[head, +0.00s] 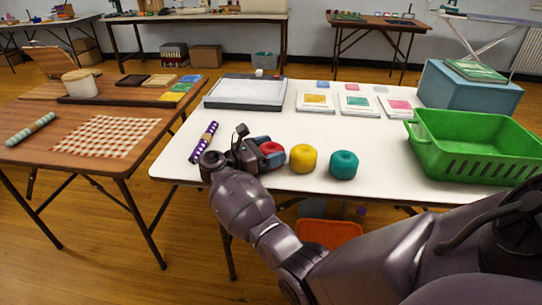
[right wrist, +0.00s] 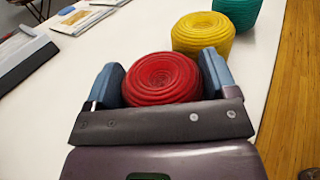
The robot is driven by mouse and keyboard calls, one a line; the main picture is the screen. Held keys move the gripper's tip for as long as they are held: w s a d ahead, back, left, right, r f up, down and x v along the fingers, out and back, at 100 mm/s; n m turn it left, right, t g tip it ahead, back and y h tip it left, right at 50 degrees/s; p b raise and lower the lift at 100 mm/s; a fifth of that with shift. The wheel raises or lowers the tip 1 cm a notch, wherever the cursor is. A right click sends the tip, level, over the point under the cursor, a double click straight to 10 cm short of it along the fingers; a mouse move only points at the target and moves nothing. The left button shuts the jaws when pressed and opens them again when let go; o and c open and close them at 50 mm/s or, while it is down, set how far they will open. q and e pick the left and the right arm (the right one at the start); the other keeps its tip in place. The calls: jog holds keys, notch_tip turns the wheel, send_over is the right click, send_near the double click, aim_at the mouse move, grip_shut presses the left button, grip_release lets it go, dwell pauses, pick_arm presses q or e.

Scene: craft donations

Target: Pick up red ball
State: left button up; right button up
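The red ball (head: 270,149) is a round, ribbed ball of wound yarn on the white table, at the left end of a row with a yellow ball (head: 303,158) and a teal ball (head: 343,165). My right gripper (head: 252,153) is low at the table's front, around the red ball. In the right wrist view the red ball (right wrist: 161,79) fills most of the space between the two blue-grey fingers (right wrist: 163,84). I cannot tell whether both fingers press on it. My left gripper is not in view.
A purple patterned roll (head: 203,142) lies just left of my right gripper. A green basket (head: 470,150) stands at the table's right, in front of a blue box (head: 470,90). A grey-framed tray (head: 245,92) and several cards lie behind. The white table's (head: 385,140) middle is clear.

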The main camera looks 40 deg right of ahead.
jog(key=shift+c, duration=0.8)
jog(key=shift+r, duration=0.15)
